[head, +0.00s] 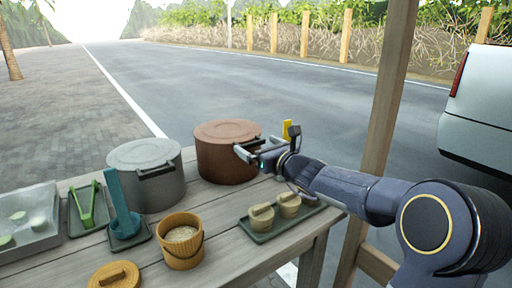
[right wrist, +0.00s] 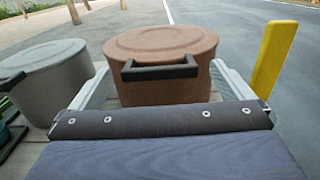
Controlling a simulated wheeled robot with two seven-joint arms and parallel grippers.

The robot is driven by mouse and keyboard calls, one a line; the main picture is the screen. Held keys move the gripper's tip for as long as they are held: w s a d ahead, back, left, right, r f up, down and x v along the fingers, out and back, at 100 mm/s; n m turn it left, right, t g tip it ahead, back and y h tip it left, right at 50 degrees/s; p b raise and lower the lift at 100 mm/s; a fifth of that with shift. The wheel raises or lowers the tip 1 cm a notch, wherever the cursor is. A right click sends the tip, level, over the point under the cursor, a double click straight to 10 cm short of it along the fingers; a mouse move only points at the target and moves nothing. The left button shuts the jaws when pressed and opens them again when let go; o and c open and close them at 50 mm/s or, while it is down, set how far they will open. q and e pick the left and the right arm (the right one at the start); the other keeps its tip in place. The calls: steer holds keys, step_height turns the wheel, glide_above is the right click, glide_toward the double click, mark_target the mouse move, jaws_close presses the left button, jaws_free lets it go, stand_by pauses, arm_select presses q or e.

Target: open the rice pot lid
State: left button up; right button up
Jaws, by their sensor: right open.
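A brown clay pot (head: 226,164) with a round lid (head: 227,131) on top stands at the back of the table; it also shows in the right wrist view (right wrist: 165,92). A dark bar handle (right wrist: 160,70) sits on its near side. A grey pot (head: 148,178) with a closed lid and a dark handle stands left of it. I cannot tell by sight which pot holds rice. My right gripper (head: 250,153) is open at the brown pot's near right side, its fingers (right wrist: 162,88) spread to either side of the handle. No grip shows. My left gripper is out of view.
A tray (head: 259,235) holds two small lidded pots. A teal ladle (head: 119,200), green tongs (head: 86,206) and a clear bin (head: 27,242) stand left. A yellow upright piece (right wrist: 273,58) is close right of my gripper.

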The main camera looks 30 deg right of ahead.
steer(key=shift+w+a, duration=0.1)
steer(key=shift+w, duration=0.7)
